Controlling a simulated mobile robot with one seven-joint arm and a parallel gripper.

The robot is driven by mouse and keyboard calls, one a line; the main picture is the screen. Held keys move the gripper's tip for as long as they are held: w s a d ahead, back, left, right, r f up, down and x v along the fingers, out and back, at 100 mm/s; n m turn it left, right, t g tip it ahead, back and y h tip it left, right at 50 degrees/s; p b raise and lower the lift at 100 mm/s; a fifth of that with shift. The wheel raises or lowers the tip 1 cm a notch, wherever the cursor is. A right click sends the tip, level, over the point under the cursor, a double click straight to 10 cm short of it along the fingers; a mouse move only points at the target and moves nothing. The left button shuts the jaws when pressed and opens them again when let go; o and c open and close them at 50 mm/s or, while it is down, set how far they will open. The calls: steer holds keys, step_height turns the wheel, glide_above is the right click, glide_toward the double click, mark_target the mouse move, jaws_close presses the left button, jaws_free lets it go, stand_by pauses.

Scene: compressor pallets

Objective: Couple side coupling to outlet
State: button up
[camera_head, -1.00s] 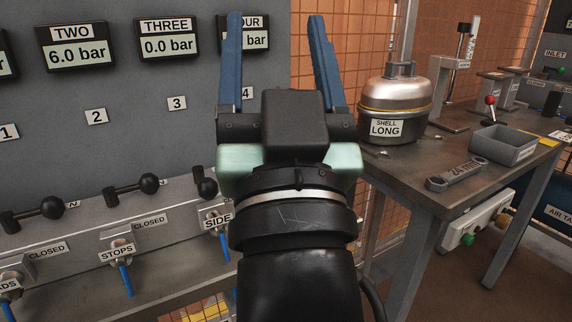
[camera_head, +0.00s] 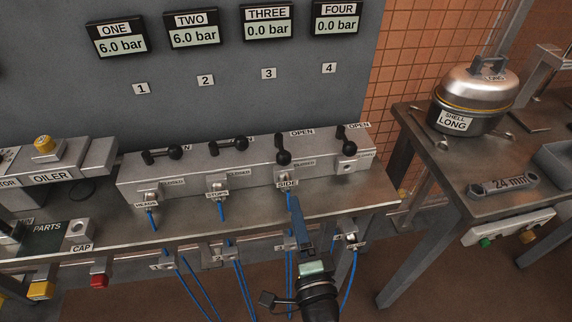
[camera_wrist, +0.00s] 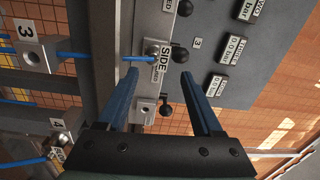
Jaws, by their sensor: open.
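The side coupling (camera_head: 288,194) sits at the third port of the grey manifold (camera_head: 245,165), with its SIDE tag (camera_head: 288,184) and a blue hose hanging below. In the wrist view the coupling (camera_wrist: 152,49) lies just beyond my fingertips, its SIDE tag (camera_wrist: 163,66) between them in the picture. I cannot tell how fully it is seated. My gripper (camera_head: 297,205) is open and empty, in front of and below the coupling; its blue fingers show apart in the wrist view (camera_wrist: 155,80). The fourth outlet (camera_head: 347,168) is bare. Gauge THREE (camera_head: 268,22) reads 0.0 bar.
Black-knobbed valve handles (camera_head: 283,157) stand along the manifold top, close above the couplings. Numbered brackets (camera_head: 351,240) with blue hoses line the bench's front below. A side table (camera_head: 430,150) on the right holds the LONG shell (camera_head: 475,95) and a 24 mm spanner (camera_head: 503,185).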

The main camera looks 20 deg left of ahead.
mark_target(288, 192)
steer(key=shift+s+d+f+m, duration=0.15)
steer(key=shift+s+f+m, duration=0.35)
steer(key=shift+f, duration=0.05)
steer(key=shift+w, duration=0.1)
steer(key=shift+b+x, duration=0.5)
steer(key=shift+x, duration=3.95)
steer(key=shift+b, duration=0.4)
jaws_close()
steer(key=shift+v, duration=3.05)
